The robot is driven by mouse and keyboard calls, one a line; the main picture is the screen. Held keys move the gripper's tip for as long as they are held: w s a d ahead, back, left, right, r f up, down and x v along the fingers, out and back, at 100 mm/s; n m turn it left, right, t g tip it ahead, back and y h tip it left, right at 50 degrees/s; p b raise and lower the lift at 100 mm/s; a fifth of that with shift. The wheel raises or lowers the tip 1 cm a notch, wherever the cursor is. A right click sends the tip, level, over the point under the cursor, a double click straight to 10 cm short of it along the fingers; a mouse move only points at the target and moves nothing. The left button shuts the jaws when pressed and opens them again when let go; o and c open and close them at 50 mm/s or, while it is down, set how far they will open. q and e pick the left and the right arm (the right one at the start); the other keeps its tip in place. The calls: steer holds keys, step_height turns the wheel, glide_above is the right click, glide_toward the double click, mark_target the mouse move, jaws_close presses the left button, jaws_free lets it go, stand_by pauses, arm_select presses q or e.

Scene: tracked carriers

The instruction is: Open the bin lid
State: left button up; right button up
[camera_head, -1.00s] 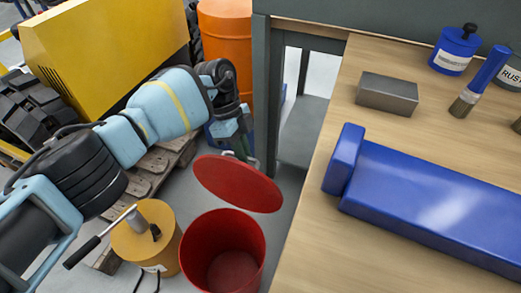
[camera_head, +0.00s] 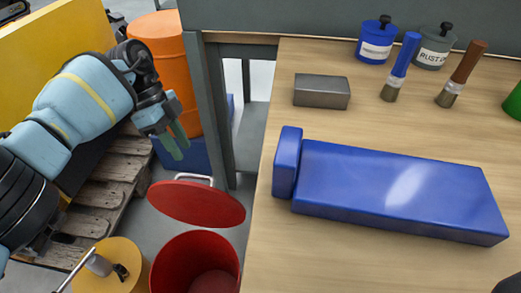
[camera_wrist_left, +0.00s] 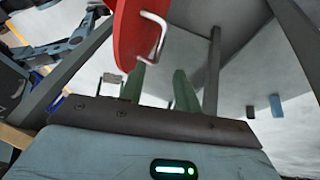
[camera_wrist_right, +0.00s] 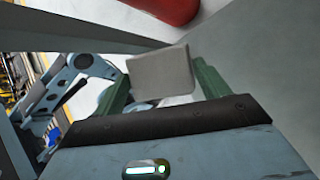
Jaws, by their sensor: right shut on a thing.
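The red round bin (camera_head: 160,263) stands on the floor at the bottom left of the head view, its interior showing. Its red lid (camera_head: 197,204) is raised and tilted above the back of the rim, with a pale handle (camera_head: 195,178) on its far edge. The lid (camera_wrist_left: 130,35) and handle also show in the left wrist view. My left gripper (camera_head: 176,141) is above and behind the lid, apart from the handle, its green fingers (camera_wrist_left: 158,88) open and empty. My right gripper (camera_wrist_right: 162,85) is shut on a pale grey block (camera_wrist_right: 160,73).
A wooden workbench (camera_head: 260,255) fills the right, with a blue long object (camera_head: 390,190), a grey block (camera_head: 322,92), brushes and lidded pots. A yellow canister (camera_head: 105,270) stands left of the bin. A pallet (camera_head: 105,190) and orange drum (camera_head: 165,45) are behind.

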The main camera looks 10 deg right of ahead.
arm_select(q)
steer(key=shift+b+v, duration=0.35)
steer(key=shift+v, duration=1.25)
